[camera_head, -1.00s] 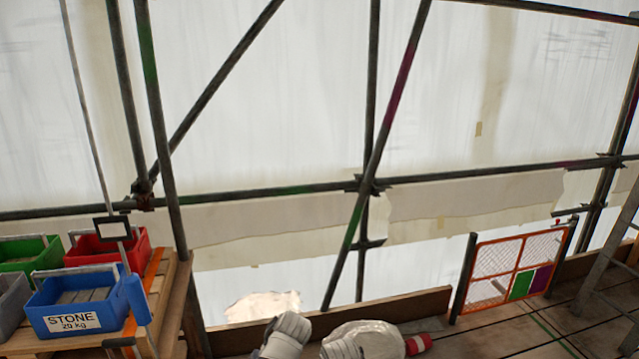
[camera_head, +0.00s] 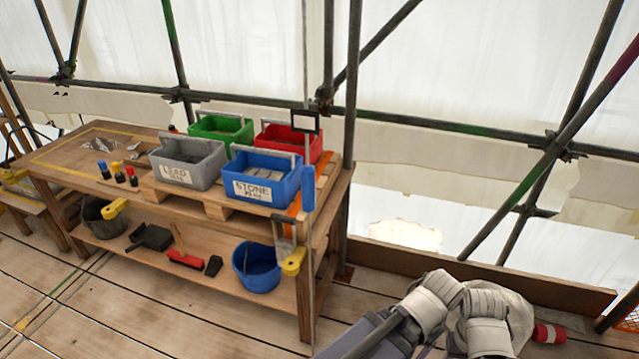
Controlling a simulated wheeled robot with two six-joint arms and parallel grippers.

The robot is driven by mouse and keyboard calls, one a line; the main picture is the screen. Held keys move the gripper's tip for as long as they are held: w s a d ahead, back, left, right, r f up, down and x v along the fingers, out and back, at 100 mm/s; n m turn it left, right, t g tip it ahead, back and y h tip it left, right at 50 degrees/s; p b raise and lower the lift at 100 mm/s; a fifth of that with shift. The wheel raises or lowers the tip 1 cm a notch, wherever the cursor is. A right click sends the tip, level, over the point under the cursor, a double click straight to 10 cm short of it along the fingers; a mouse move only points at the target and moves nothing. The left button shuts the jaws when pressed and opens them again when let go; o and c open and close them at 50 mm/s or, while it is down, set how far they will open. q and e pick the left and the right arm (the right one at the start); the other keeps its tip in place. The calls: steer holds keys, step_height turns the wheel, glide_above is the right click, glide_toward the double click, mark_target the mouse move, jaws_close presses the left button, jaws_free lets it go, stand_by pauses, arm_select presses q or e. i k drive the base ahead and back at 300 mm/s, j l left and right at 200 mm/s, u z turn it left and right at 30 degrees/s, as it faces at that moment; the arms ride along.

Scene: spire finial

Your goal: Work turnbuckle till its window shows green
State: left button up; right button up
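A thin upright line stands in front of the right end of the workbench. A blue sleeve (camera_head: 308,188) is on it, and a small black-framed plate with a pale face (camera_head: 305,121) is above the sleeve. I cannot tell whether this is the turnbuckle; no green window shows on it. Pale, jointed parts of my arms show at the bottom right of the head view. No fingertips of either gripper show.
The wooden workbench (camera_head: 110,205) holds a grey LEAD crate (camera_head: 188,172), a blue STONE crate (camera_head: 262,187), a green crate (camera_head: 222,124) and a red crate (camera_head: 300,140). A blue bucket (camera_head: 257,280) is on its lower shelf. Scaffold poles stand behind. Plank floor in front is clear.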

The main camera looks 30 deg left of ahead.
mark_target(308, 174)
steer(key=i+u, duration=0.2)
steer(key=u, duration=0.3)
steer(key=i+l+u, duration=0.1)
steer(key=u, duration=0.35)
steer(key=i+l+u, duration=0.15)
steer(key=u, duration=0.35)
steer(key=k+l+z, duration=0.35)
steer(key=l, duration=0.2)
steer(key=i, duration=0.05)
